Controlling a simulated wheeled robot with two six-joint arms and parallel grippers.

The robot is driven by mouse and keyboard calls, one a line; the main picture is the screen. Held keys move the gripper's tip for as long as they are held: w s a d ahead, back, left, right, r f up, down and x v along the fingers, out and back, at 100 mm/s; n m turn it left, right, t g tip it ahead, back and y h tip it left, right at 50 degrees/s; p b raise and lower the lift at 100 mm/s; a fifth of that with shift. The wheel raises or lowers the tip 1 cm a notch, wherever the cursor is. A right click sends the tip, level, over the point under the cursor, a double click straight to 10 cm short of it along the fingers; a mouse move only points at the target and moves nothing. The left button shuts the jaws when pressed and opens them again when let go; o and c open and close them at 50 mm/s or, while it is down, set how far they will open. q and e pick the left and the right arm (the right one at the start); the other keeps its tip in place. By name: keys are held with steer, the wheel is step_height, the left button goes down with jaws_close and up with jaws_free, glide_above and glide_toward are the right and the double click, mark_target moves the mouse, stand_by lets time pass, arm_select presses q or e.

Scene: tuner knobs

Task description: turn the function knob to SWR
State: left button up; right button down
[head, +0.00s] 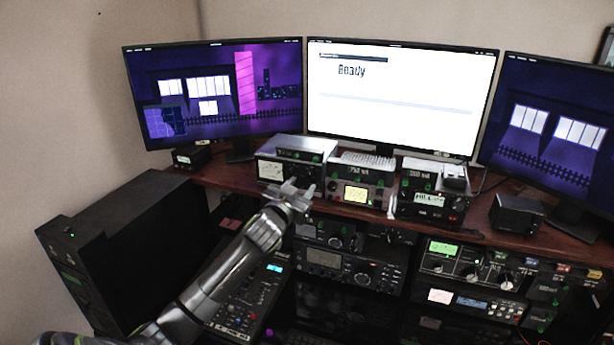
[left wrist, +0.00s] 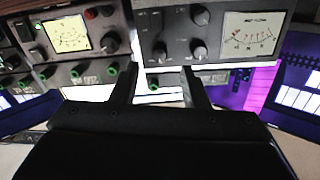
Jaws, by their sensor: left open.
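The tuner (head: 271,170) is a grey box with a white meter, on the desk under the left and middle monitors. In the left wrist view, which appears upside down, its panel (left wrist: 221,42) shows the meter (left wrist: 250,35) and several dark knobs, one at the top (left wrist: 201,15) and two lower ones (left wrist: 160,51) (left wrist: 198,50). The labels are too small to read, so I cannot tell which is the function knob. My left gripper (head: 298,188) is in front of the tuner's right side, fingers apart and empty. The fingers (left wrist: 158,76) hide part of the panel edge. My right gripper is out of view.
A radio with a yellow meter (head: 356,193) stands right of the tuner, and a dark power unit (head: 430,200) beyond it. More radio gear (head: 345,265) fills the rack below. Three monitors (head: 396,105) stand behind. A black cabinet (head: 140,240) is at the left.

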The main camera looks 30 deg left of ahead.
mark_target(310, 176)
arm_select(q)
steer(key=shift+w+a+p, duration=0.25)
steer(key=shift+w+p, duration=0.05)
steer(key=shift+w, duration=0.9)
steer(key=shift+w+a+p, duration=0.2)
steer(key=shift+w+p, duration=0.05)
steer(key=shift+w, duration=0.95)
jaws_close()
